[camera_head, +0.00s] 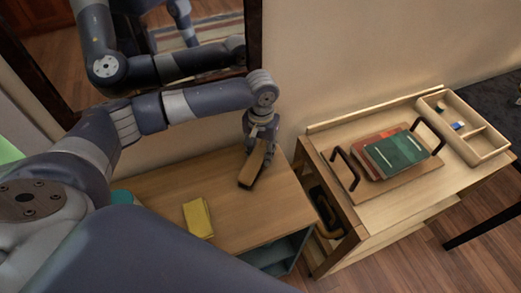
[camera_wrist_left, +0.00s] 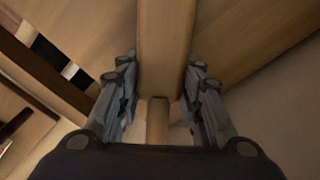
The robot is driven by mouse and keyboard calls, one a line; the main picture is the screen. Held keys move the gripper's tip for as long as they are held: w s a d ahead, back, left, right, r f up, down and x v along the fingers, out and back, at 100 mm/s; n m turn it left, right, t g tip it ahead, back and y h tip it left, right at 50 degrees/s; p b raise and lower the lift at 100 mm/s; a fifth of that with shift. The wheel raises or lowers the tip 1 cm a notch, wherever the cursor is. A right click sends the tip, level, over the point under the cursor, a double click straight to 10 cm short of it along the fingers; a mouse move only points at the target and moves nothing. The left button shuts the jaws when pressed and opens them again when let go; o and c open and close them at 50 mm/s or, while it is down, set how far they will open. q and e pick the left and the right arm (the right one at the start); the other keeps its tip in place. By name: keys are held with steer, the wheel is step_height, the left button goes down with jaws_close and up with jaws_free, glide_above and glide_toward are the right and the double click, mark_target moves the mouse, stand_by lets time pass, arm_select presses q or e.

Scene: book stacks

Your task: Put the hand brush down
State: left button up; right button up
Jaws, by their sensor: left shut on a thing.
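The hand brush (camera_head: 251,168) has a wooden body with a dark edge. It slants down from my left gripper (camera_head: 264,136) over the right part of the low wooden cabinet top (camera_head: 225,215). My left gripper is shut on its upper end. I cannot tell whether the brush's lower end touches the cabinet top. In the left wrist view the brush's wooden body (camera_wrist_left: 165,50) runs between the two fingers of the left gripper (camera_wrist_left: 160,105). My right gripper is not in view.
A yellow book (camera_head: 198,218) lies on the cabinet top. To the right, a wooden cart (camera_head: 375,212) holds a tray (camera_head: 369,186) with dark handles and red and green books (camera_head: 396,152), plus a divided box (camera_head: 482,142). A framed mirror (camera_head: 256,30) hangs behind my arm.

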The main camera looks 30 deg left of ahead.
mark_target(261, 149)
arm_select(q)
steer(key=o, duration=0.9)
steer(key=shift+f, duration=0.1)
steer(key=shift+o, duration=0.2)
step_height(261, 149, up, 12)
steer(key=shift+b, duration=0.4)
